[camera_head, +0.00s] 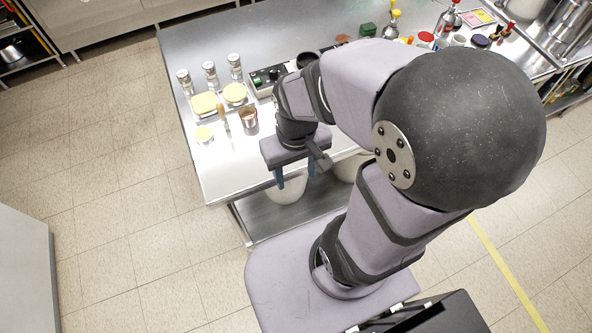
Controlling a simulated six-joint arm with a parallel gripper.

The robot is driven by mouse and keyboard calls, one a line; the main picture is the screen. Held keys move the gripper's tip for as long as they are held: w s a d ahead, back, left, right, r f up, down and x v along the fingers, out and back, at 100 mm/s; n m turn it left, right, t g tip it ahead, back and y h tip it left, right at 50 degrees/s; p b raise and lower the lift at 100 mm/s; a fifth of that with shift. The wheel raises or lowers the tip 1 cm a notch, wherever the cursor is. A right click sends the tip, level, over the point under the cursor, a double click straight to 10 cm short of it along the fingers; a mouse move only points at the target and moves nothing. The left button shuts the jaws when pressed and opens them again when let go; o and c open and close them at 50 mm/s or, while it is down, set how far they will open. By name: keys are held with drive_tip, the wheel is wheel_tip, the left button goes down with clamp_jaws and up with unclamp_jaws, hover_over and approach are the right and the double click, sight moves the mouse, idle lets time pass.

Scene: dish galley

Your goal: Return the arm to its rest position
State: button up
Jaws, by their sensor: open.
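My gripper (295,180) hangs at the front edge of the steel table, pointing down. Its two bluish fingers are apart with nothing visible between them. Behind and below the fingers, a white round bin (287,193) shows on the lower shelf. My arm is bent, with its large dark joint covering much of the right side of the view and hiding part of the table.
Bottles and small containers crowd the back right. The table's front left corner is clear.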

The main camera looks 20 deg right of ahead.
idle(0.3)
wheel_tip(320, 180, down, 15)
drive_tip(key=b, duration=1.4)
drive_tip(key=shift+r+b, duration=0.15)
drive_tip(key=shift+b, duration=0.2)
